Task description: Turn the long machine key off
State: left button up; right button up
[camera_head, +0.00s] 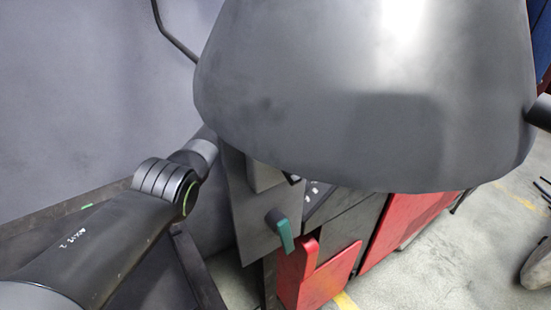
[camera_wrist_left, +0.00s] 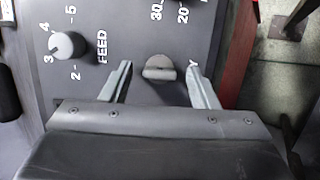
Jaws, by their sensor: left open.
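In the left wrist view, a grey key with a rounded, flat bow (camera_wrist_left: 160,74) stands out from a dark grey control panel (camera_wrist_left: 110,18). My left gripper (camera_wrist_left: 157,67) is open, with one finger on each side of the key. Gaps show between the key and both fingers. The key's lower part and its slot are hard to make out. In the head view my left arm comes in from the left, and its gripper cannot be seen there. My right gripper is in neither view.
A white-grey FEED dial (camera_wrist_left: 67,46) sits left of the key, with more numbers above. In the head view, a large grey rounded form blocks the upper middle. Below it show a teal lever (camera_head: 285,236) and a red box (camera_head: 325,277).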

pick_arm(q)
jog(key=shift+a+r+p, duration=0.25)
jog(key=shift+r+p, duration=0.15)
jog(key=shift+p, duration=0.05)
jog(key=v, duration=1.6)
jog(key=shift+a+b, duration=0.25)
jog(key=shift+b, duration=0.05)
jog(key=shift+s, duration=0.15)
